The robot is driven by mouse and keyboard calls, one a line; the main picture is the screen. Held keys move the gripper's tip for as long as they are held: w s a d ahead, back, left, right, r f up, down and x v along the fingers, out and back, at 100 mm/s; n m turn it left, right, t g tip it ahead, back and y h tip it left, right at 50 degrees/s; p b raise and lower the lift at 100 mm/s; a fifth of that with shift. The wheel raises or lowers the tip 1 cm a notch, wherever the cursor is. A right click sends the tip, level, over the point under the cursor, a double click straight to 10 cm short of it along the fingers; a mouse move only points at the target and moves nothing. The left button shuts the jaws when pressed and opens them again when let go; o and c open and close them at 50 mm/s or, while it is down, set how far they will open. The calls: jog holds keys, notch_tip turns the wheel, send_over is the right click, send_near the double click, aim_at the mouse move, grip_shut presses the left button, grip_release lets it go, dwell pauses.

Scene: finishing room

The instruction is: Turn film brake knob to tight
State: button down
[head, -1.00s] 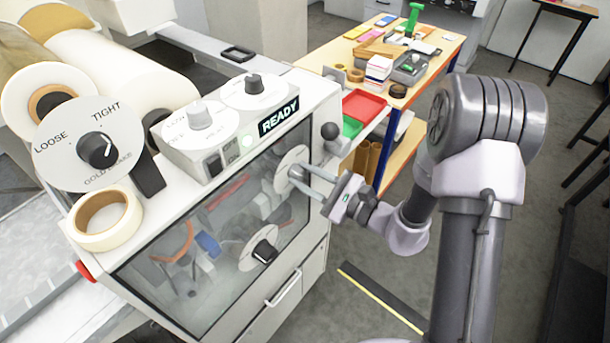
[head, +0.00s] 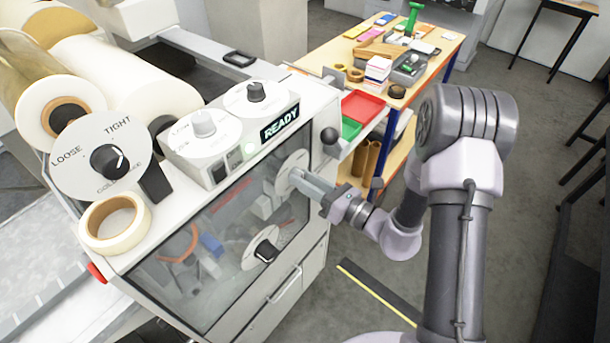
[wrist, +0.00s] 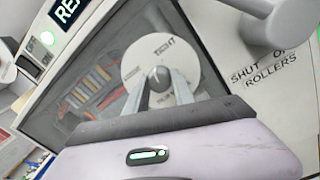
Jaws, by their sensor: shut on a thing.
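The film brake dial (head: 287,162) is a white disc at the upper right of the machine's clear front window. In the wrist view the white dial (wrist: 132,74) faces me, with blurred lettering that seems to end in "HT" along its top. My gripper (head: 297,178) reaches the dial from the right. In the wrist view its fingers (wrist: 160,86) are shut on the small knob (wrist: 159,74) at the dial's centre. The fingers hide most of the knob, and I cannot tell its exact setting.
A gold brake dial (head: 76,165) marked LOOSE and TIGHT stands at left. Another black knob (head: 266,251) is lower on the window. A grey ball-ended lever (head: 329,136) sticks out just above my gripper. Open floor (head: 350,315) lies in front of the machine.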

jog(key=m+p, duration=0.3)
jog(key=m, duration=0.3)
jog(key=shift+m, duration=0.3)
dwell(0.5)
jog(key=c, duration=1.1)
grip_release()
jog(key=shift+o, duration=0.2)
jog(key=v, duration=1.7)
jog(key=shift+s+f, duration=0.2)
jog(key=shift+s, duration=0.15)
